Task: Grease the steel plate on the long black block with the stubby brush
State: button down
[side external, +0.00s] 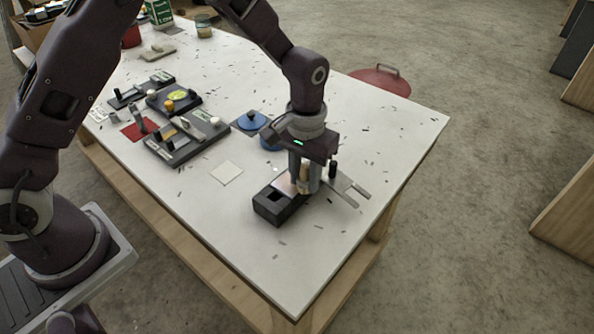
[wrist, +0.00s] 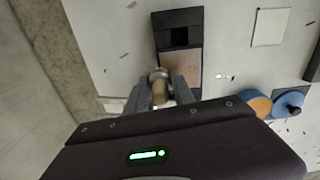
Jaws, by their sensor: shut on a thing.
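The long black block (side external: 275,209) lies on the white table near its front right part, with a square recess at its near end. The steel plate (side external: 285,184) on it shows as a pale, slightly coppery face; it also shows in the wrist view (wrist: 184,70). My gripper (side external: 305,178) points down over the block's far part and is shut on the stubby brush (wrist: 159,92), whose tan, rounded body shows between the fingers. The brush's lower end is hidden, so I cannot tell whether it touches the plate.
A metal piece with two prongs (side external: 350,190) lies right of the block. A pale square (side external: 227,173) and a blue round knob (side external: 251,120) lie to the left and behind. Black trays (side external: 185,143) with parts stand farther left. Small dark scraps dot the table; its front is otherwise clear.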

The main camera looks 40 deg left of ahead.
aim_at(282, 174)
jog(key=a, duration=0.6)
jog(key=shift+a, duration=0.25)
jog(key=shift+a+r, duration=0.15)
jog(key=shift+a, duration=0.05)
notch_tip(282, 174, up, 8)
dwell(0.3)
jog(key=shift+s, duration=0.1)
dwell(0.5)
